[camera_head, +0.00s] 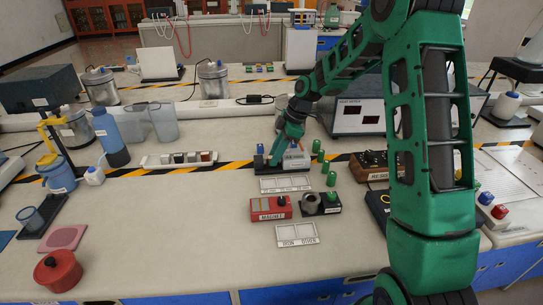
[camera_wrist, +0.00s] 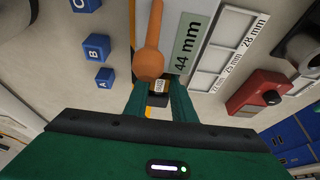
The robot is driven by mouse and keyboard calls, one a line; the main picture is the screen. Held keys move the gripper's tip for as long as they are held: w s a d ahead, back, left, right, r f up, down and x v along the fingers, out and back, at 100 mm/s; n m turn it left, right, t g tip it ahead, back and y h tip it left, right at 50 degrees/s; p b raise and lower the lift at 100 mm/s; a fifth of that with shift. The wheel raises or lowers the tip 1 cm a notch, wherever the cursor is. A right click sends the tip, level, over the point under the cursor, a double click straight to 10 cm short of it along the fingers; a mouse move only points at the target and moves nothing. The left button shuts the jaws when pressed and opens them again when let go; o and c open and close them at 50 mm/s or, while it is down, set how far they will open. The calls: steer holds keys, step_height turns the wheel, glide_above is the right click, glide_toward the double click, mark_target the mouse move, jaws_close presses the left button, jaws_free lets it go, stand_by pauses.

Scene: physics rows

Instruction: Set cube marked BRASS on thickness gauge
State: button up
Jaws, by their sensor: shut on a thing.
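In the wrist view my gripper (camera_wrist: 159,91) is shut on a small piece with a white label (camera_wrist: 160,86), taken as the BRASS cube. Its lettering is too small to read and most of it is hidden. In the head view my gripper (camera_head: 279,160) is low over a dark-based device, which looks like the thickness gauge (camera_head: 267,167). I cannot tell whether the held cube touches it. A grey-green plate reading 44 mm (camera_wrist: 191,45) and an orange rod with a round end (camera_wrist: 148,63) lie just beyond the fingertips in the wrist view.
Several green pieces (camera_head: 325,168) stand close right of the device. Blue lettered cubes (camera_wrist: 97,47) show in the wrist view. A size-marked tray (camera_head: 286,184) and red magnet block (camera_head: 270,208) lie in front. A white rack (camera_head: 151,162) stands left.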

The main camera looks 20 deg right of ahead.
steer(key=shift+f, duration=0.2)
steer(key=o, duration=1.1)
steer(key=shift+c, duration=0.2)
steer(key=o, duration=0.3)
steer(key=shift+s, duration=0.1)
steer(key=shift+r, duration=4)
